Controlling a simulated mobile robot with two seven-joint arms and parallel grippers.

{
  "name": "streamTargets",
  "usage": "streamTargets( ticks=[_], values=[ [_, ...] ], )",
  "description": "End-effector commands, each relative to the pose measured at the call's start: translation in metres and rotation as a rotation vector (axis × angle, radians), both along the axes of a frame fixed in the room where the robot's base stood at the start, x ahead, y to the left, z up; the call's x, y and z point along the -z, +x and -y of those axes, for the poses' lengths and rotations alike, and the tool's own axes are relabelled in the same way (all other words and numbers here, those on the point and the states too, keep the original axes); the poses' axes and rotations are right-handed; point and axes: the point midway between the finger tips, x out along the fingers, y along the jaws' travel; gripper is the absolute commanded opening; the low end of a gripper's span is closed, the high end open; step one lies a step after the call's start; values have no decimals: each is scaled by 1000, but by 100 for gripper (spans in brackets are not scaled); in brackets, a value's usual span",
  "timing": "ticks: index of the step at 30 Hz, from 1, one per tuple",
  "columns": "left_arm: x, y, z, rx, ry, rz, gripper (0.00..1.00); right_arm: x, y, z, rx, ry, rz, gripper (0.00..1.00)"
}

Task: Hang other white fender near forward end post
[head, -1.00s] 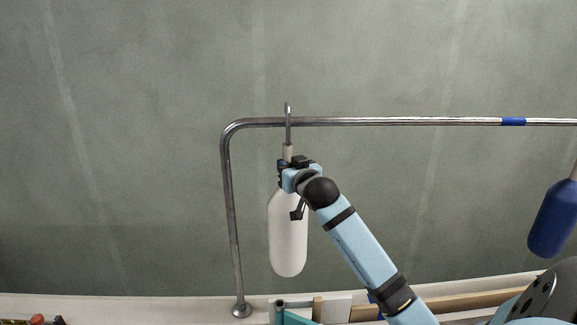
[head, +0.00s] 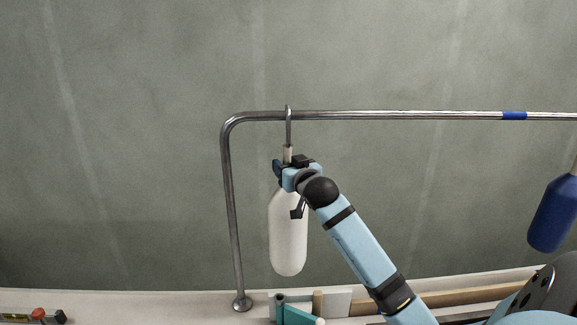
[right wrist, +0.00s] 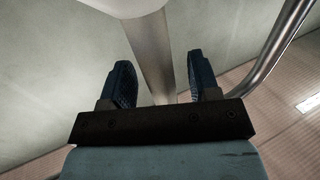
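The white fender (head: 288,235) hangs upright by its metal hook (head: 288,128), which sits over the top rail just right of the bent corner above the end post (head: 232,220). My right gripper (head: 283,168) is at the fender's neck, below the hook. In the right wrist view my right gripper (right wrist: 158,85) has its fingers apart, with the pale neck (right wrist: 156,55) between them and gaps on both sides. My left gripper is not in view.
The steel rail (head: 400,114) runs right with a blue band (head: 514,115). A blue fender (head: 552,215) hangs at the far right. The post base stands on a pale ledge (head: 150,303). Wooden and teal pieces lie below.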

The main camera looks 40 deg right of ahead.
Motion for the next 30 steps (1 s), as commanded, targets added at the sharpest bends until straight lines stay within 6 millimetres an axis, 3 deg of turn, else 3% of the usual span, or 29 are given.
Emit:
streamTargets(
  ticks=[8, 21, 30],
  values=[
    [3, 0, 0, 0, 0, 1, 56, 3, -15, -5, -1, 2, -2, 56],
    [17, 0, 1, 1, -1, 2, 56, 2, -105, -34, 0, -1, 0, 56],
    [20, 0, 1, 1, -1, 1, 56, 0, -131, -42, 0, 1, 0, 56]
  ],
)
